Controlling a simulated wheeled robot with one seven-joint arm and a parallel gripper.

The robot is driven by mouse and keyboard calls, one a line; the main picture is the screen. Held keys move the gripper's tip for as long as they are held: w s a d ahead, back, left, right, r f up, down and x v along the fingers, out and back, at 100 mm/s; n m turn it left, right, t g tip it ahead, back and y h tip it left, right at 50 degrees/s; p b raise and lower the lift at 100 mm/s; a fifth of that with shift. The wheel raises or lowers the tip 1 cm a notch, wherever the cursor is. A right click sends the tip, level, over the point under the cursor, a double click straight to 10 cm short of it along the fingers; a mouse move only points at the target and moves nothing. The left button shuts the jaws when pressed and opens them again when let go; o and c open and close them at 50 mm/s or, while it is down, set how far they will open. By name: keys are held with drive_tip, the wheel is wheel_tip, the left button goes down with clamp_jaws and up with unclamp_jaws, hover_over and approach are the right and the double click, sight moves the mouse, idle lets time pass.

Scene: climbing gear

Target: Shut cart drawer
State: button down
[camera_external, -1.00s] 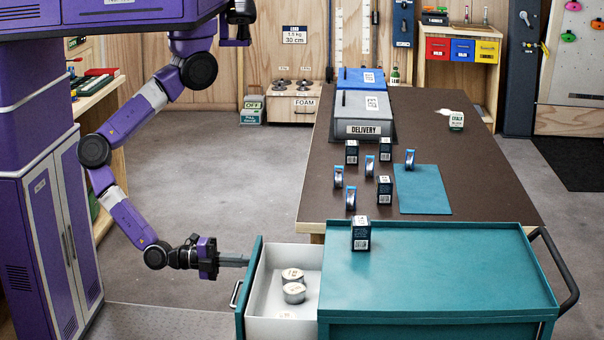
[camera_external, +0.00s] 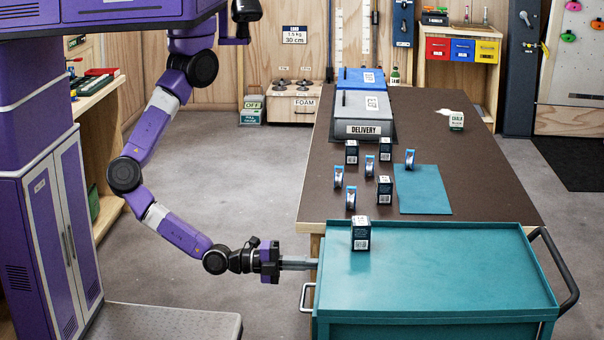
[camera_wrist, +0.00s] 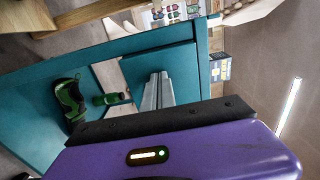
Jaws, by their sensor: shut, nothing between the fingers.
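The teal cart (camera_external: 440,275) stands at the front right, and its drawer is pushed in. The drawer's handle (camera_external: 306,297) sticks out on the cart's left side. The drawer front is seen nearly edge-on, and its inside and the round tins are hidden. My gripper (camera_external: 313,264) is shut and empty. Its fingers point right, with the tips at the drawer front above the handle. The wrist view shows the shut fingers (camera_wrist: 158,90) against a teal panel; whether they press on it I cannot tell.
A dark box (camera_external: 361,234) stands on the cart top near its left edge. The brown table (camera_external: 460,150) behind holds several small boxes and rolls, a blue mat (camera_external: 422,190) and a grey delivery bin (camera_external: 362,112).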

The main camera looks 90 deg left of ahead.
drive_tip(key=shift+w+a+r, duration=0.1)
drive_tip(key=shift+w+r, duration=0.05)
drive_tip(key=shift+w, duration=0.3)
drive_tip(key=s, duration=1.5)
